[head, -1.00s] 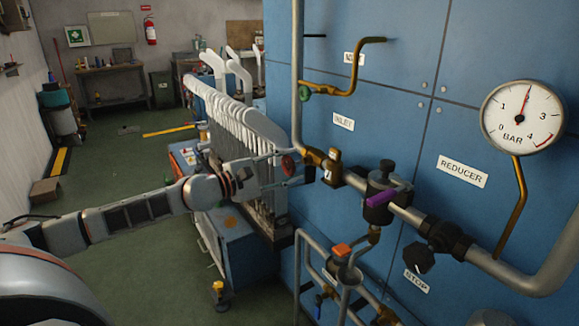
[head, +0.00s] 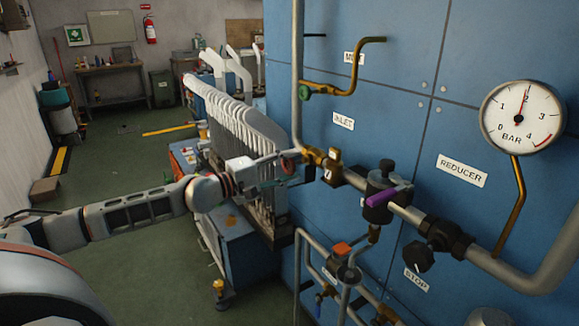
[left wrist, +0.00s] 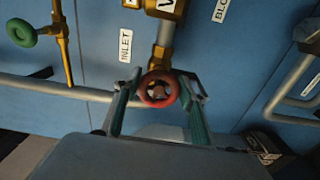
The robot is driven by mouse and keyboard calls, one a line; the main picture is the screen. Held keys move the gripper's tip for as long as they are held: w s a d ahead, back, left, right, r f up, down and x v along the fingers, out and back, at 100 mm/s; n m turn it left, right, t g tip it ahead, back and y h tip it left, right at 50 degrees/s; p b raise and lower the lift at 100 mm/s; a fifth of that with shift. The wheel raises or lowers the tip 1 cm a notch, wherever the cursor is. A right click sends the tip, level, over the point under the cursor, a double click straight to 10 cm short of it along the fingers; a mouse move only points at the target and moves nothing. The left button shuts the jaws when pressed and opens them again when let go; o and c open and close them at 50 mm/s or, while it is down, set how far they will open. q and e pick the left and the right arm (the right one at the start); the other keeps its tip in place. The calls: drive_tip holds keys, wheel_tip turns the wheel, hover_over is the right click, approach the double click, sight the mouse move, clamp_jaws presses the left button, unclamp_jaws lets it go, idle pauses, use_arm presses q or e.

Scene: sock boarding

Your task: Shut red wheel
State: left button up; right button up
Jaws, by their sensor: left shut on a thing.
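The red wheel (head: 288,166) is a small round handwheel at the left end of a brass valve (head: 325,166) on the INLET pipe in the head view. In the left wrist view the red wheel (left wrist: 159,89) sits face-on between the two fingers. My left gripper (head: 291,168) reaches in from the left and is shut on the wheel's rim, with one finger on each side (left wrist: 160,84). The fingers partly cover the wheel in the head view. My right gripper is not in view.
A purple-handled valve (head: 382,195), a black STOP knob (head: 418,257) and a pressure gauge (head: 523,117) are to the right on the blue panel. A green wheel (head: 305,92) is above. A rack of white sock forms (head: 232,115) stands close behind my gripper.

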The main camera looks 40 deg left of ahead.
use_arm(q)
drive_tip(key=o, duration=1.1)
drive_tip(key=shift+v, duration=3)
approach(287, 167)
drive_tip(key=shift+s+a+r, duration=0.15)
drive_tip(key=shift+s, duration=0.5)
